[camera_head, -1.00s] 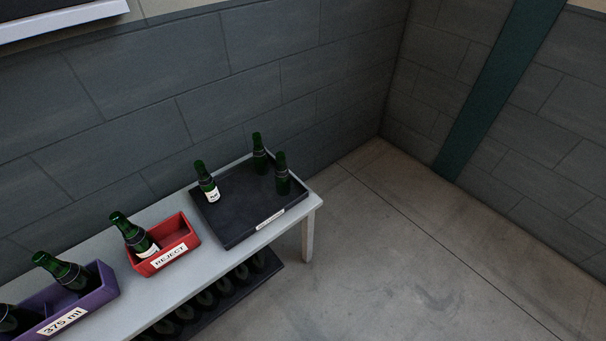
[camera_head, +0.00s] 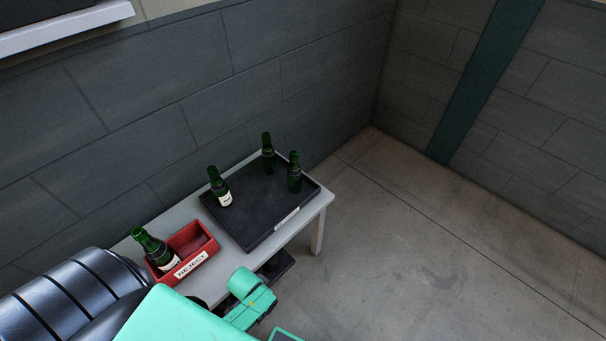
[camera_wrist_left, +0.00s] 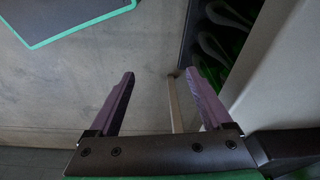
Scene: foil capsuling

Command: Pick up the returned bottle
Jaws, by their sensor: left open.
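Three dark green bottles stand upright on a black tray (camera_head: 255,228) on the bench: a white-labelled one at left (camera_head: 219,187), one at the back (camera_head: 268,153) and one at right (camera_head: 294,172). Another green bottle (camera_head: 150,246) leans in the red REJECT box (camera_head: 208,236). The tray's label is too small to read, and I cannot tell which bottle is the returned one. My left gripper (camera_wrist_left: 160,75) is open and empty in the left wrist view, over the floor beside the bench. Its fingertips are not clear in the head view. My right gripper is not in view.
The light grey bench (camera_head: 317,213) stands along a grey block wall. Its leg (camera_wrist_left: 174,105) shows between my left fingers in the wrist view. Dark bottles (camera_wrist_left: 225,32) lie on a low shelf under the bench. The floor (camera_head: 400,250) to the right is clear.

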